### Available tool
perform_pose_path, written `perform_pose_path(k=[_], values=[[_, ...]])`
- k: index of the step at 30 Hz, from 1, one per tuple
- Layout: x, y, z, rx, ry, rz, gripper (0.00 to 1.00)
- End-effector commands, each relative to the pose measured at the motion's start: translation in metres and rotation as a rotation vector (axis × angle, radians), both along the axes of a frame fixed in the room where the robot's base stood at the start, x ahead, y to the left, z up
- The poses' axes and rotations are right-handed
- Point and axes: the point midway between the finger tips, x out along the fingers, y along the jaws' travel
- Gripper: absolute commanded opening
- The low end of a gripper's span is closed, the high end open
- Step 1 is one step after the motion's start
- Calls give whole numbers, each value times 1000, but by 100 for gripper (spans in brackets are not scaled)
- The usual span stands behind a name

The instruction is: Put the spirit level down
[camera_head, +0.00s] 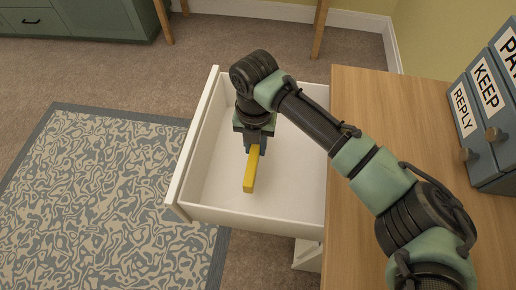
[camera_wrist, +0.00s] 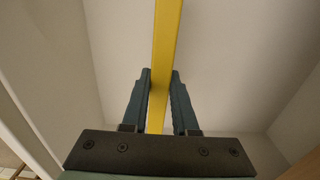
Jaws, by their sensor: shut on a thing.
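The yellow spirit level (camera_head: 250,172) is held in my gripper (camera_head: 256,146) over the open white drawer (camera_head: 215,176). In the wrist view the spirit level (camera_wrist: 166,45) runs up the picture between the two fingers of my gripper (camera_wrist: 161,85), which touch it on both sides. In the head view it points toward the drawer's near wall. I cannot tell whether its lower side touches the drawer floor. My wrist and fingers hide its far end in the head view. The drawer is otherwise empty where I can see it.
A wooden desktop (camera_head: 350,200) lies right of the drawer. A blue-grey box with labelled drawers and knobs (camera_head: 485,135) stands on it at the right. A patterned rug (camera_head: 110,200) lies on the carpet at left. A green cabinet (camera_head: 80,18) stands at the back left.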

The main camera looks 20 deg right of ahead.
Motion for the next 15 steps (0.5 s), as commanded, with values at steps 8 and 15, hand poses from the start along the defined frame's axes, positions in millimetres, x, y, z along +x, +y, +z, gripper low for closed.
perform_pose_path(k=[8, 15], values=[[0, 0, -42, -2, 1, -1, 0], [0, 0, -41, -1, 0, -1, 0]])
